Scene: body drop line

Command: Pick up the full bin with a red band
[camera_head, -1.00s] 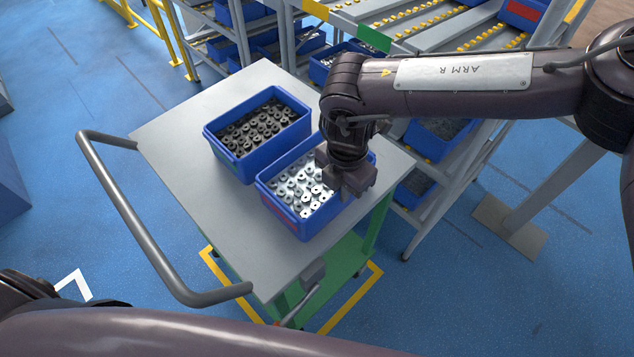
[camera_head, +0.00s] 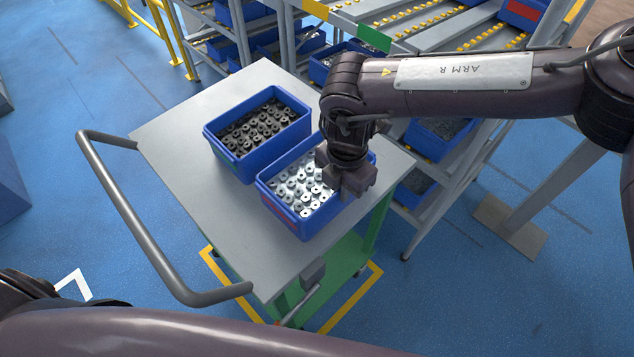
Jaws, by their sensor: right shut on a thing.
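A blue bin with a red band (camera_head: 275,204) stands on the grey top of a cart (camera_head: 185,165), full of silvery metal parts. My right gripper (camera_head: 345,188) is shut on the right wall of this bin; its fingertips are partly hidden by the gripper body. A second blue bin (camera_head: 238,165), with a green mark and full of dark parts, stands behind and to the left, close beside the first. I cannot tell whether the red-banded bin is clear of the cart top. An arm link of mine crosses the bottom; my left gripper is not in view.
The cart has a grey push handle (camera_head: 135,225) on the left and a green lower frame (camera_head: 345,258). A rack with rollers (camera_head: 440,30) and more blue bins (camera_head: 437,138) stands behind and to the right. The cart top's left side is bare.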

